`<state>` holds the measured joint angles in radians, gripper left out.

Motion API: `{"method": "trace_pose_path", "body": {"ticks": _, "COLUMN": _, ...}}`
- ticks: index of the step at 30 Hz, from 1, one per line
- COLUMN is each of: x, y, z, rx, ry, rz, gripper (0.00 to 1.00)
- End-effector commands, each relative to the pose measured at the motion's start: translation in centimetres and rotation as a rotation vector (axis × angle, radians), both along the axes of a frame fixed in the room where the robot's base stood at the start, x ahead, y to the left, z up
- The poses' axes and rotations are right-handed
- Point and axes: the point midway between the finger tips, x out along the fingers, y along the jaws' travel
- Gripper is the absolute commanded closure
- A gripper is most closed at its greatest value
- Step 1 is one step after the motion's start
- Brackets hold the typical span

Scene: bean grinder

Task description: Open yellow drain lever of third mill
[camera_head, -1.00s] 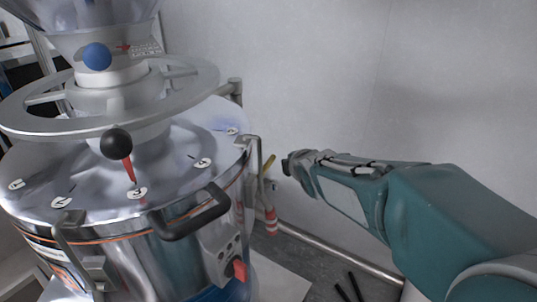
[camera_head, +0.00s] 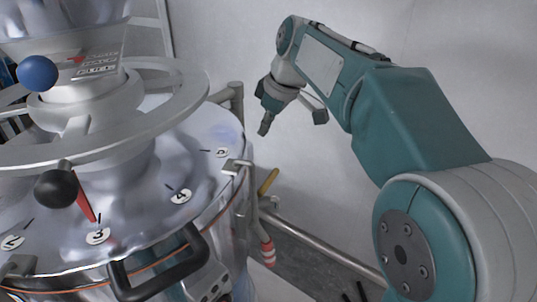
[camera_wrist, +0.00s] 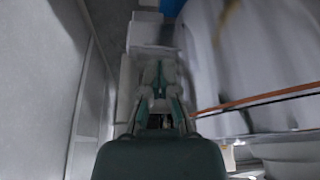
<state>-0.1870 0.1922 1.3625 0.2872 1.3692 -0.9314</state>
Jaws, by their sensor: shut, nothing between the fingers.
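The yellow lever (camera_head: 268,181) shows in the head view as a short, tilted bar beside the right side of the steel mill (camera_head: 190,215). My gripper (camera_head: 265,126) points down above the lever and apart from it, in front of the grey wall. In the wrist view my gripper (camera_wrist: 158,72) is shut and empty, with its fingers close together. The mill's blurred steel side fills the right of the wrist view. I cannot make out the lever there for certain.
A red-and-white striped handle (camera_head: 267,251) hangs below the lever. A horizontal pipe (camera_head: 330,250) runs along the wall's foot. The mill's black loop handle (camera_head: 160,272) and large grey ring (camera_head: 185,110) stick out at left. Space between mill and wall is narrow.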

Motion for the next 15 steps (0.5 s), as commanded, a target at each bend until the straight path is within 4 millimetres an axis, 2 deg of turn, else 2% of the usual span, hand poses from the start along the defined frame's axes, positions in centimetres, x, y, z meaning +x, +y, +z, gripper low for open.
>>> {"method": "trace_pose_path", "body": {"ticks": 15, "x": 1.4, "y": 2.7, "z": -8.4, "rx": -0.002, "ry": 0.002, "rz": 0.003, "gripper": 1.00}}
